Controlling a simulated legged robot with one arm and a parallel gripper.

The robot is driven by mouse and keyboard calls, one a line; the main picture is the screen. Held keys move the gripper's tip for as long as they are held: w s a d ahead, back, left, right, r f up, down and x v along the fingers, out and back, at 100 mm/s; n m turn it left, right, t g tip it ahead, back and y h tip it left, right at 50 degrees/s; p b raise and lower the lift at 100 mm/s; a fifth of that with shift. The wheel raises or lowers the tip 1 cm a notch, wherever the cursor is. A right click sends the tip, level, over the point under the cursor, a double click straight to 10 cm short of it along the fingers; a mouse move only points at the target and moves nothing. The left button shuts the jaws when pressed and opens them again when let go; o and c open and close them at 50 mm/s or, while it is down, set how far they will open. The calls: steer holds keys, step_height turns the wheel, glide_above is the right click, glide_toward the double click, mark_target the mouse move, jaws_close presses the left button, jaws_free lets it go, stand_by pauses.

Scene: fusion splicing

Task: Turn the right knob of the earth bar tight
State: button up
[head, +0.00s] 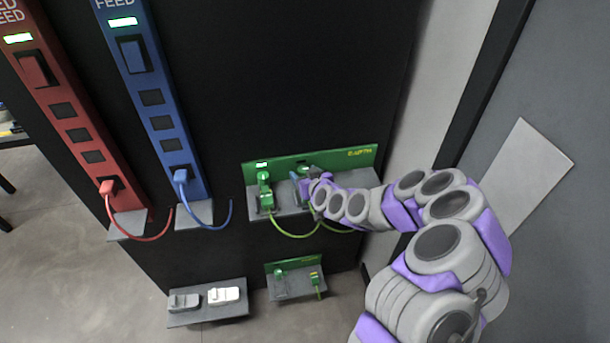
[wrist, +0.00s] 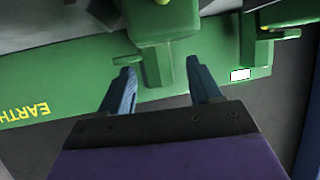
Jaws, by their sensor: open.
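The earth bar (head: 345,158) is a green strip with yellow lettering, mounted on the black panel above a grey shelf. It fills the wrist view (wrist: 60,85) upside down. Its right knob (head: 304,169) is green and partly covered by my gripper in the head view. In the wrist view, the green knob (wrist: 157,62) with a side lever sits between my two fingers. My gripper (head: 306,185) is open, one blue finger on each side of it. The fingers (wrist: 163,78) seem apart from it. The left knob (head: 264,177) stands to its left, under a lit indicator.
A red feed strip (head: 62,110) and a blue feed strip (head: 155,110) with plugged cables stand to the left. Green cables (head: 290,233) hang below the earth bar. Lower shelves hold grey and white parts (head: 224,295) and a small green fixture (head: 293,268).

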steer(key=shift+d, duration=0.25)
steer(key=c, duration=0.5)
steer(key=shift+a+r, duration=0.1)
steer(key=c, duration=0.5)
steer(key=shift+c, duration=0.2)
steer(key=shift+s+a+r+h+p, duration=0.15)
steer(key=shift+h+p, duration=0.15)
steer(key=shift+p, duration=0.7)
steer(key=shift+r+m+t+h+p, duration=0.1)
steer(key=shift+m+t+h+p, duration=0.25)
steer(key=shift+m+p, duration=0.65)
steer(key=h+p, duration=0.1)
steer(key=p, duration=0.1)
steer(key=m+h+p, duration=0.1)
steer(key=p, duration=0.1)
steer(key=shift+a+t, duration=0.25)
steer(key=shift+a, duration=0.1)
steer(key=m+h+p, duration=0.2)
steer(key=shift+a+h, duration=0.3)
steer(key=shift+h, duration=0.05)
steer(key=shift+a+f+m+h+p, duration=0.1)
steer(key=shift+m+h+p, duration=0.25)
steer(key=shift+m+h, duration=0.6)
steer(key=shift+a+f+m+h+p, duration=0.1)
steer(key=shift+m+h+p, duration=0.2)
steer(key=shift+m+h, duration=0.6)
steer(key=shift+h, duration=0.25)
